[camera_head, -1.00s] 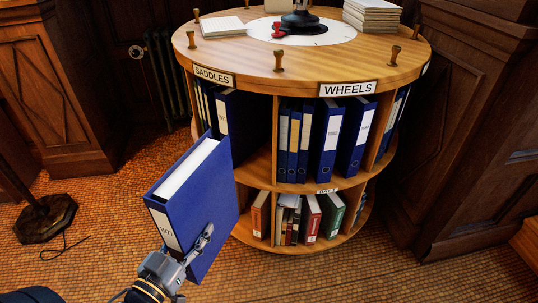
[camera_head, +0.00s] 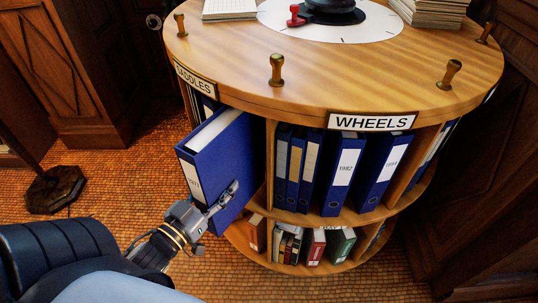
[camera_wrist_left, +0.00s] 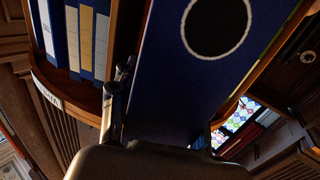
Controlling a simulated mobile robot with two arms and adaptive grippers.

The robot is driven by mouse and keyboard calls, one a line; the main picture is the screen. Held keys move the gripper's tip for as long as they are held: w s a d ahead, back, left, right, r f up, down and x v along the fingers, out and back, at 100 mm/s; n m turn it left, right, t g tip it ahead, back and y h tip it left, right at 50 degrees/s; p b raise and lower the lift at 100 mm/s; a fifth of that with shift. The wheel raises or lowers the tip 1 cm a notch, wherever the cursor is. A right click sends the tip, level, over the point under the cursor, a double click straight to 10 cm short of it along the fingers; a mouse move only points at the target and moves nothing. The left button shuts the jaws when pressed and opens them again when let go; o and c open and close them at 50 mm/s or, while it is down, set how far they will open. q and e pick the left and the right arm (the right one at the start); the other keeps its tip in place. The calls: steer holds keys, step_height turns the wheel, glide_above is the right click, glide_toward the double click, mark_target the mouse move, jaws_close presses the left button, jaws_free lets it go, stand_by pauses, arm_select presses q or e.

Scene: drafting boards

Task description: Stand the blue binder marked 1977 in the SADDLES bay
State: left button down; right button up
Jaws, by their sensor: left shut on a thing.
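The blue binder marked 1977 (camera_head: 228,160) is upright in the head view, its spine label facing out. Its far part is in the SADDLES bay and its spine end sticks out past the shelf edge. The SADDLES sign (camera_head: 195,80) is on the rim above, partly cut by perspective. My left gripper (camera_head: 222,205) is shut on the binder near the lower spine end. In the left wrist view the binder (camera_wrist_left: 185,90) fills the middle, with a finger along its side. Whether it rests on the shelf floor is hidden. My right gripper is not in view.
The WHEELS bay, under its sign (camera_head: 370,121), holds several blue binders (camera_head: 342,175) just right of a wooden divider (camera_head: 270,165). Smaller books (camera_head: 316,246) stand on the lower shelf. Pegs, paper stacks and a lamp base are on the round top (camera_head: 330,75). Tiled floor is open at left.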

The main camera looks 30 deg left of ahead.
mark_target(259, 152)
arm_select(q)
steer(key=shift+w+d+f+b, duration=0.1)
steer(key=shift+w+f+b, duration=0.35)
steer(key=shift+w, duration=2.25)
steer(key=shift+w+a+f+b, duration=0.15)
steer(key=shift+w+f, duration=0.5)
steer(key=shift+w, duration=2.05)
steer(key=shift+w+d+f+b, duration=0.15)
steer(key=shift+w+f+b, duration=0.3)
steer(key=shift+w, duration=2.25)
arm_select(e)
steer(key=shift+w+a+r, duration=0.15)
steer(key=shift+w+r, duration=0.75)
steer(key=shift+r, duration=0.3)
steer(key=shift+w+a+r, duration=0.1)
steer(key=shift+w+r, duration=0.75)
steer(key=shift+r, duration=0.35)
arm_select(q)
steer(key=shift+f, duration=0.2)
steer(key=c, duration=0.7)
jaws_free()
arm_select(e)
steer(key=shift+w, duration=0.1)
arm_select(q)
steer(key=shift+o, duration=0.2)
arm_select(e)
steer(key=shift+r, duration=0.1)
